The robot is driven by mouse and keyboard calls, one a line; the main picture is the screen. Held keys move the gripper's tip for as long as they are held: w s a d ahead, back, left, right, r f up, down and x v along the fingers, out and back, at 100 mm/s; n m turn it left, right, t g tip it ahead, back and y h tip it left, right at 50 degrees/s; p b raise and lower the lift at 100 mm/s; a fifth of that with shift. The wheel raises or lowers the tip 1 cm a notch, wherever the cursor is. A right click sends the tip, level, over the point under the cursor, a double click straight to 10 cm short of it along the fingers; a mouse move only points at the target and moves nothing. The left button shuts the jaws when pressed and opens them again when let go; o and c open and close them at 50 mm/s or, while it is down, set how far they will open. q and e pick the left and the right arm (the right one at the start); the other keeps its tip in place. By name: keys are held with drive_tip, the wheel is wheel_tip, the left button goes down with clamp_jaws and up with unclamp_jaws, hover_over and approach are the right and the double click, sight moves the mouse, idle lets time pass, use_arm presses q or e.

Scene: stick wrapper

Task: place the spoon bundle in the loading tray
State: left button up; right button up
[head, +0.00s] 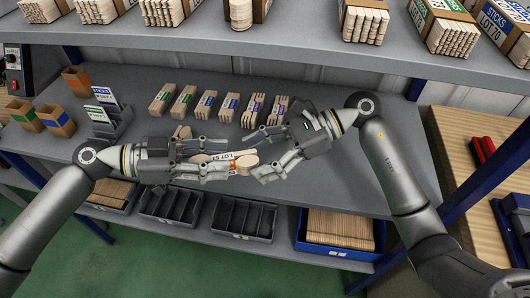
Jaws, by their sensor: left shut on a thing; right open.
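My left gripper (232,160) is shut on a spoon bundle (247,161) above the middle of the table. The bundle is pale wood with a white and orange band reading LOT 53; its rounded end points right, and part of it is hidden by the fingers. My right gripper (255,160) is open, with its fingertips on either side of the bundle's right end; I cannot tell whether they touch it. No tray is clearly marked as the loading tray. Grey divided trays (170,207) and a blue tray (340,252) sit on the lower shelf.
Several banded stick bundles (207,105) lie in a row on the grey table (375,165) behind the grippers. A dark card holder (112,121) and small boxes (57,120) stand at left. An upper shelf (290,38) with more bundles overhangs the back.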

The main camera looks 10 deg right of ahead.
drive_tip(key=c, duration=1.1)
use_arm(q)
drive_tip(key=o, duration=1.1)
use_arm(e)
drive_tip(key=shift+c, duration=0.2)
